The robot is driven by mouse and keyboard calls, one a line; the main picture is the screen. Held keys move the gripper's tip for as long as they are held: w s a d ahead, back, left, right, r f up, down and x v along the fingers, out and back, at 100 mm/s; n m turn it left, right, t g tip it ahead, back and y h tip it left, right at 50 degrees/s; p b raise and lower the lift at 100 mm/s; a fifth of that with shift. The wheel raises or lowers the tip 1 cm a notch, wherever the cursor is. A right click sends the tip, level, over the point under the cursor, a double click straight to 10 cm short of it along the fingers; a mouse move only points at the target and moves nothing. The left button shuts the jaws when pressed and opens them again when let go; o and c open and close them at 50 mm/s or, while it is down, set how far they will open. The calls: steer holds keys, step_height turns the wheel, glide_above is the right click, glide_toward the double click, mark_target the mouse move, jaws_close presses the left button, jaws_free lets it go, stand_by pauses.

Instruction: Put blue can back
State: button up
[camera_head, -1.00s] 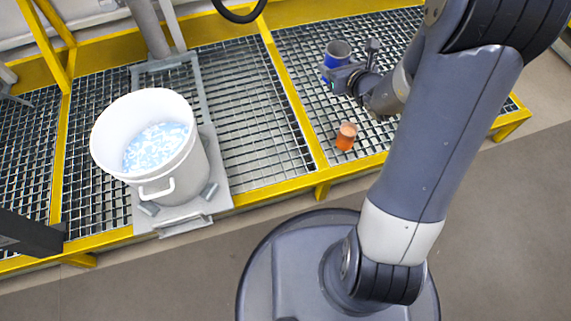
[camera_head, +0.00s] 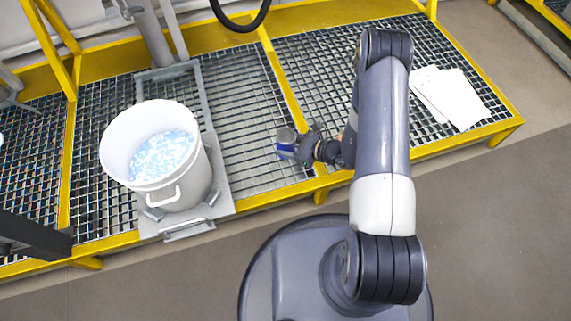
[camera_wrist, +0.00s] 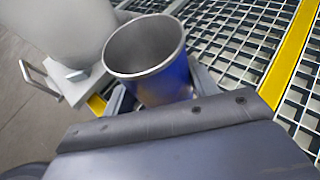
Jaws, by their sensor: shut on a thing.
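The blue can (camera_head: 286,142) is an open metal cup, blue outside and grey inside. My gripper (camera_head: 301,147) is shut on it and holds it by the yellow beam on the right of the white bucket. In the wrist view the can (camera_wrist: 165,75) shows its empty grey inside and blue wall, slightly tilted in the picture. The gripper's dark body (camera_wrist: 180,145) covers the lower part of that view and hides the can's lower side. I cannot tell how high the can is above the grating.
A white bucket (camera_head: 190,185) with blue-white contents stands on a grey plate at left. White sheets (camera_head: 462,100) lie on the grating at right. A yellow beam (camera_head: 285,85) divides the grating. Grating between bucket and can is clear. My arm hides the orange cup.

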steer(key=f, duration=0.2)
steer(key=f+b, duration=0.1)
steer(key=f, duration=0.1)
steer(key=f+b, duration=0.1)
steer(key=shift+s+a+f, duration=0.15)
steer(key=shift+s+f, duration=0.2)
steer(key=shift+f, duration=0.05)
steer(key=shift+f+b, duration=0.8)
steer(key=shift+f, duration=1.55)
steer(key=shift+f, duration=0.2)
steer(key=o, duration=1.1)
steer(key=shift+r, duration=0.2)
steer(key=shift+r, duration=0.15)
steer(key=p+v, duration=0.3)
steer(key=v, duration=0.8)
steer(key=shift+s+d, duration=0.15)
steer(key=shift+d, duration=0.25)
